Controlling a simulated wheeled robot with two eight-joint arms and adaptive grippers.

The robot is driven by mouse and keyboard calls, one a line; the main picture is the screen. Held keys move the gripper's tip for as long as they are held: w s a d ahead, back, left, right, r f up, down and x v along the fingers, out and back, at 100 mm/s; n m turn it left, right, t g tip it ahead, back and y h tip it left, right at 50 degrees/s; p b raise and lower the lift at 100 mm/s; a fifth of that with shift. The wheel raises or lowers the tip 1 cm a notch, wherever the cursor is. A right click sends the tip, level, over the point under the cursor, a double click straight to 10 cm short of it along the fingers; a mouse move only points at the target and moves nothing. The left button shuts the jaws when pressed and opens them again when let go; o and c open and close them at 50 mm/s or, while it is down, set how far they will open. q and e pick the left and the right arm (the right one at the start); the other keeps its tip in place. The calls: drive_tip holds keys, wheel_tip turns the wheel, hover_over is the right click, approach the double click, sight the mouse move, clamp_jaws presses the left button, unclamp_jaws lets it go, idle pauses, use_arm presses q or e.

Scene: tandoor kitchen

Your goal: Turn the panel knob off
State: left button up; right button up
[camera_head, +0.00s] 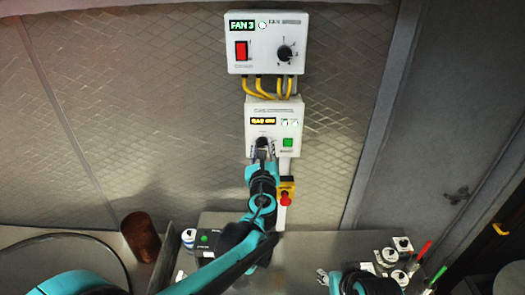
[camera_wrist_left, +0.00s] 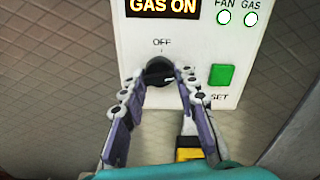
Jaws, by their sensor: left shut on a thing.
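The lower white panel (camera_head: 287,107) hangs on the wall, and its display reads "GAS ON". Its black knob (camera_wrist_left: 158,72) sits under the OFF label in the left wrist view. My left gripper (camera_head: 262,147) reaches up from below, one finger on each side of the knob, and is shut on it. A green SET button (camera_wrist_left: 221,75) is right of the knob, and the FAN and GAS lamps are lit. My right arm's end (camera_head: 352,282) shows at the bottom; its jaw state is unclear.
Above hangs a fan control box (camera_head: 264,61) with a red switch and a dial, joined by yellow cables. A red emergency button (camera_head: 285,198) is just below the lower panel. A brown cup (camera_head: 141,235) and several small containers stand on the counter.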

use_arm(q)
drive_tip(key=n+b, duration=0.1)
drive_tip(key=n, duration=0.2)
drive_tip(key=shift+n, duration=0.3)
drive_tip(key=n+b, duration=0.1)
drive_tip(key=n, duration=0.2)
drive_tip(key=shift+n+b, duration=0.3)
drive_tip(key=n+b, duration=0.1)
drive_tip(key=n, duration=0.2)
drive_tip(key=shift+n, duration=0.3)
drive_tip(key=shift+r+n+b, duration=0.1)
drive_tip(key=shift+n+b, duration=0.25)
drive_tip(key=shift+n, duration=1.85)
drive_tip(key=o, duration=1.1)
drive_tip(key=shift+o, duration=0.2)
